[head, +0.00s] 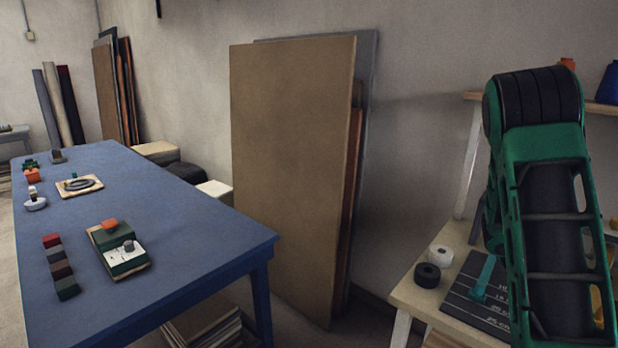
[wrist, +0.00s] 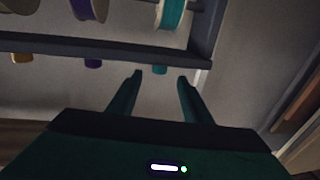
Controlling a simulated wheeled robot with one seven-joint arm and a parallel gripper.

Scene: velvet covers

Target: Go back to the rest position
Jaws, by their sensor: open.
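My gripper (wrist: 160,75) shows in the wrist view with its two dark green fingers apart and nothing between them. Beyond the fingers is a dark rack (wrist: 100,48) with spools on it, a teal spool (wrist: 171,13) among them. The gripper does not touch the rack as far as I can see. In the head view my green and black arm rises at the right, in front of the wooden bench, and the gripper itself is out of that view.
A blue table (head: 190,225) at the left bears velvet samples and small boxes. Tall boards (head: 290,150) lean on the wall. A wooden bench (head: 405,296) at the right holds a black roll (head: 427,275), a white roll (head: 440,256) and a dark mat (head: 465,291).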

